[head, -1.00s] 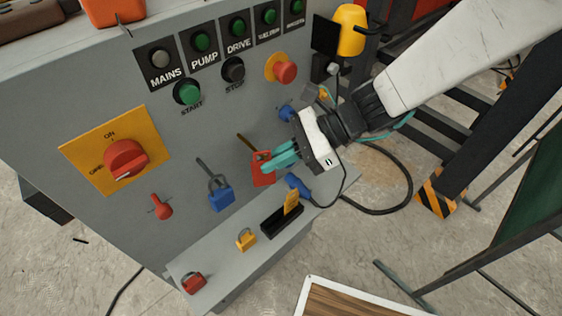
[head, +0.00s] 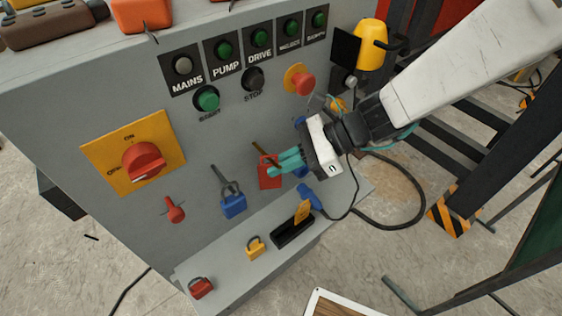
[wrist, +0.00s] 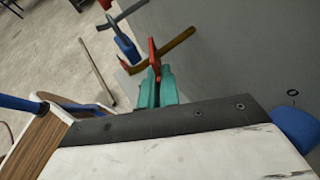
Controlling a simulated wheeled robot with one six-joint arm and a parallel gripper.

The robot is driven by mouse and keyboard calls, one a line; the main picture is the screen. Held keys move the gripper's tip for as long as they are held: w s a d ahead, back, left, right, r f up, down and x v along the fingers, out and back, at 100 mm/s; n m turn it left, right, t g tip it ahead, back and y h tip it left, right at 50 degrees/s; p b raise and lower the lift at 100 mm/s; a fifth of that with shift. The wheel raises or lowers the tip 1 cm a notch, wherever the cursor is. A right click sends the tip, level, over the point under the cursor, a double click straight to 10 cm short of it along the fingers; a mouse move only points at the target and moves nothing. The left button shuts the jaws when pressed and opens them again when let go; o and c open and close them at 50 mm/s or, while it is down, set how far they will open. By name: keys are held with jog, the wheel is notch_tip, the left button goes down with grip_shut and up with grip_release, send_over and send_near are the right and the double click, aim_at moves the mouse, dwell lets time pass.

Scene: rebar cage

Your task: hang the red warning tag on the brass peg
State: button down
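The red warning tag (head: 269,173) is between the teal fingertips of my gripper (head: 286,163), which are shut on it, in front of the grey panel. The brass peg (head: 260,149) sticks out of the panel at the tag's upper edge. In the wrist view the tag (wrist: 153,54) is nearly edge-on at the fingertips (wrist: 155,88). The brass peg (wrist: 176,46) shows on both sides of the tag there, crossing its line. The tag overlaps the peg, so I cannot tell whether the peg passes through the tag's hole.
A blue padlock (head: 233,205) hangs on a peg to the left. Below, a ledge holds a yellow padlock (head: 256,247), a red padlock (head: 201,287) and a black tray (head: 290,234) with a yellow tag. A blue-handled thing (head: 311,197) is below my gripper. The red emergency button (head: 303,84) is above.

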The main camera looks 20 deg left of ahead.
jog(key=c, duration=1.6)
grip_release()
jog(key=shift+o, duration=0.2)
